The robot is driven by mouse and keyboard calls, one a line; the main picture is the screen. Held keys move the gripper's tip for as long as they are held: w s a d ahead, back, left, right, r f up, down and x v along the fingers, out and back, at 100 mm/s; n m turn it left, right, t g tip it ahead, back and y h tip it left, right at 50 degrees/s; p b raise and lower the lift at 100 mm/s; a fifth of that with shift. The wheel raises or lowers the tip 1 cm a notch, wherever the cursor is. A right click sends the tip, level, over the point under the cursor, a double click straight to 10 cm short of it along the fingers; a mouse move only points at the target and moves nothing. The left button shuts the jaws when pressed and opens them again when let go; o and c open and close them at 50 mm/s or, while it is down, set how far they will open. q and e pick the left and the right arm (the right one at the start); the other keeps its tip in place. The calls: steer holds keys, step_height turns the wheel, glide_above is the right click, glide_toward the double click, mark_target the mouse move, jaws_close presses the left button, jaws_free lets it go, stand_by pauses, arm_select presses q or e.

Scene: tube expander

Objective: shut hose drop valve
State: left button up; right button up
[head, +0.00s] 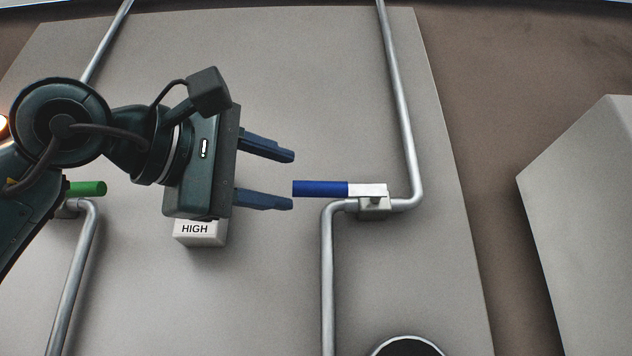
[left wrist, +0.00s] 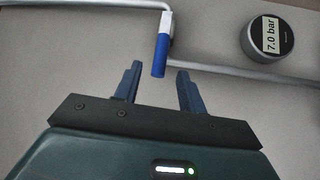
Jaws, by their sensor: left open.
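The valve with the blue handle (head: 320,188) sits on the right-hand pipe in the head view. Its handle points left, across the upright pipe runs, from a pale valve body (head: 374,203). In the left wrist view the blue handle (left wrist: 161,55) lies ahead of the fingers, roughly between their lines. My left gripper (head: 293,179) is open and empty, its fingertips just left of the handle's free end. I see no contact. A second valve with a green handle (head: 86,188) is at the left, partly hidden by my left arm. The pictures do not name either valve. My right gripper is not in view.
A block labelled HIGH (head: 200,236) is on the panel (head: 270,300) below my left gripper. Metal pipes (head: 400,110) run along the panel. A round gauge (left wrist: 267,38) reads 7.0 bar in the left wrist view. A pale box (head: 585,220) stands at the right.

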mark_target(307, 186)
arm_select(q)
steer(key=p+x, duration=0.1)
steer(key=x, duration=0.6)
steer(key=shift+w, duration=0.1)
steer(key=shift+c, duration=0.5)
jaws_close()
